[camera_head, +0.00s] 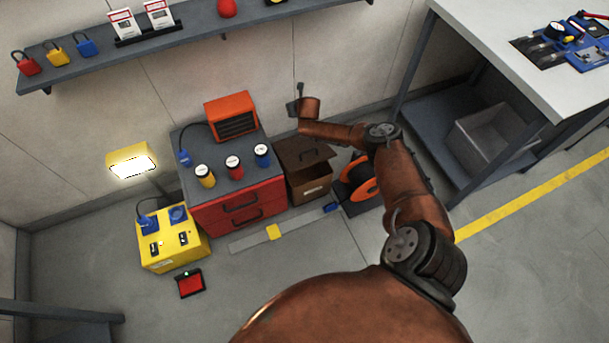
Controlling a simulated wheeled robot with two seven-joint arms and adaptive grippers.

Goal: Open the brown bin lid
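The brown bin (309,186) stands on the floor against the back wall, right of the red drawer cabinet. Its darker brown lid (291,153) lies over the top and looks shut, with a dark handle (309,155) on it. My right arm reaches up past the bin's right side and bends left at the wrist. My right gripper (299,92) is beyond the lid in the picture, by the wall, and appears apart from it. Its fingers are small and dark, so their opening is unclear. My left gripper is out of view.
The red cabinet (240,208) bears several capped containers and an orange heater (231,117). An orange reel (362,182) is partly behind my arm at the bin's right. A grey strip (250,239) lies in front. A workbench (490,60) stands right; a shelf (190,32) runs above.

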